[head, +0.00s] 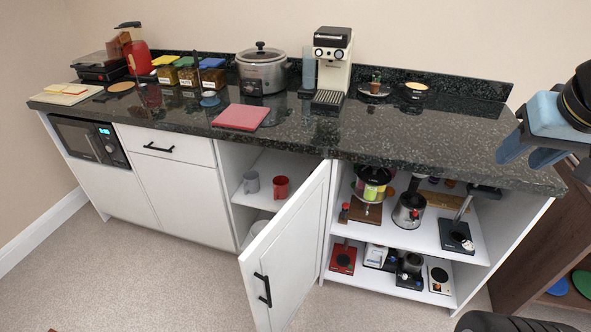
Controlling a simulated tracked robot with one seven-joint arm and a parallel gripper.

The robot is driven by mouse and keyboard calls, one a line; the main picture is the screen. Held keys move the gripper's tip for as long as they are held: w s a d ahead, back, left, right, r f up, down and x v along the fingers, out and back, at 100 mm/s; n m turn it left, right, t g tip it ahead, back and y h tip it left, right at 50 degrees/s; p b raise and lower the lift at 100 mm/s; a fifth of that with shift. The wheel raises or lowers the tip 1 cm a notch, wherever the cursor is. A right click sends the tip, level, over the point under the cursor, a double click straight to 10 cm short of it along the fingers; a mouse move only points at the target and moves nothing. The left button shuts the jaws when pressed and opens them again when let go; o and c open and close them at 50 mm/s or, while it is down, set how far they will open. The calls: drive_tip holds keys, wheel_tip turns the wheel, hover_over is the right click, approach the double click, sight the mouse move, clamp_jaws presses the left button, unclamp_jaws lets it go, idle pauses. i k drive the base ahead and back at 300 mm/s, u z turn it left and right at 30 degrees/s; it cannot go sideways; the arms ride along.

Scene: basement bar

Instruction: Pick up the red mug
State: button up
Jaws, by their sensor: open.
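The red mug (281,187) stands upright on the upper shelf (262,205) inside the open middle cabinet below the counter. A grey mug (251,181) stands just left of it, with a small gap between them. My gripper (527,156), with blue fingers, is at the far right of the head view, by the counter's right end. It is open, with nothing seen between its fingers, and far from the red mug.
The white cabinet door (290,245) stands open, jutting forward just right of the mugs. The dark counter (400,135) overhangs the shelf. The right compartment holds several appliances, including a kettle (408,211). The carpet (150,285) in front is mostly clear.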

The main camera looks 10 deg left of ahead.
sight(279, 183)
drive_tip(key=i, duration=0.95)
drive_tip(key=u, duration=0.05)
